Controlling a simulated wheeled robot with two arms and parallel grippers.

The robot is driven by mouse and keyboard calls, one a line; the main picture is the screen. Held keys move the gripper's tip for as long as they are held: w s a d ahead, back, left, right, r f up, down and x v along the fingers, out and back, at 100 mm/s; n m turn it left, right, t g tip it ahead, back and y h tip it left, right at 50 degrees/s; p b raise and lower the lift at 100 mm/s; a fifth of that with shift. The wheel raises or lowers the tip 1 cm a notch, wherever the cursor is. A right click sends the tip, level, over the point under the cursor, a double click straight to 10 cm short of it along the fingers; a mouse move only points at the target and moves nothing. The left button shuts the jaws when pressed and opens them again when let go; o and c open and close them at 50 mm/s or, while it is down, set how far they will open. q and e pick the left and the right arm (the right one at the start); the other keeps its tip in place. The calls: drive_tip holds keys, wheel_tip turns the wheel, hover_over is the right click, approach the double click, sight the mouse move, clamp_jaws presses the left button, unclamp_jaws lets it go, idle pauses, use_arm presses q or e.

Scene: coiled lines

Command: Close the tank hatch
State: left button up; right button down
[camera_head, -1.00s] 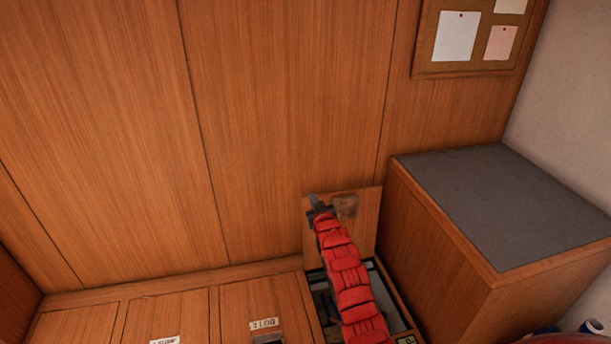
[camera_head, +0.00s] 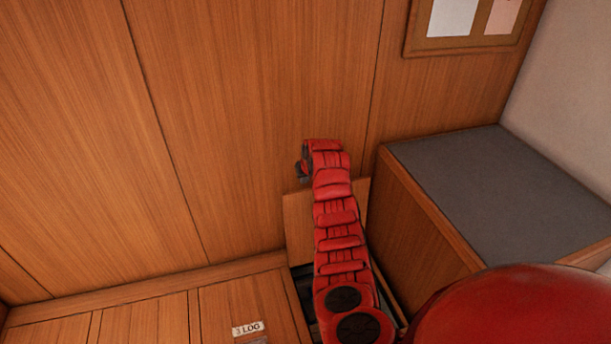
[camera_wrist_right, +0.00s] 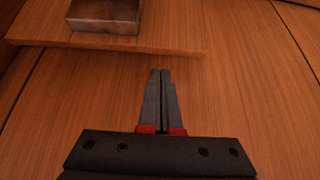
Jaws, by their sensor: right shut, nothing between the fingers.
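The tank hatch (camera_head: 298,225) is a wooden lid standing raised near the back wall, its middle hidden behind my right arm. In the right wrist view, the hatch (camera_wrist_right: 170,42) crosses the top, with a grey-brown metal fitting (camera_wrist_right: 105,13) on its face. The dark opening (camera_head: 303,292) below it is mostly covered by my arm. My right gripper (camera_head: 303,172) is just above the hatch's upper edge, close to the wall panels. In the wrist view its fingers (camera_wrist_right: 162,75) are together and empty, apart from the hatch. My left gripper is out of view.
A wooden cabinet with a grey top (camera_head: 480,190) stands close on the right. Wooden lids, one with a label reading "3 LOG" (camera_head: 248,328), lie at lower left. A pinboard (camera_head: 465,40) hangs at upper right.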

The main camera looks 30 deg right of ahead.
sight(304, 190)
drive_tip(key=x, duration=0.2)
drive_tip(key=shift+w+d+f, duration=0.15)
drive_tip(key=shift+w+f, duration=0.05)
drive_tip(key=shift+f, duration=0.05)
drive_tip(key=shift+x, duration=0.85)
drive_tip(key=shift+b+x, duration=0.65)
drive_tip(key=shift+x, duration=0.1)
drive_tip(key=shift+f, duration=0.1)
drive_tip(key=shift+s, duration=0.1)
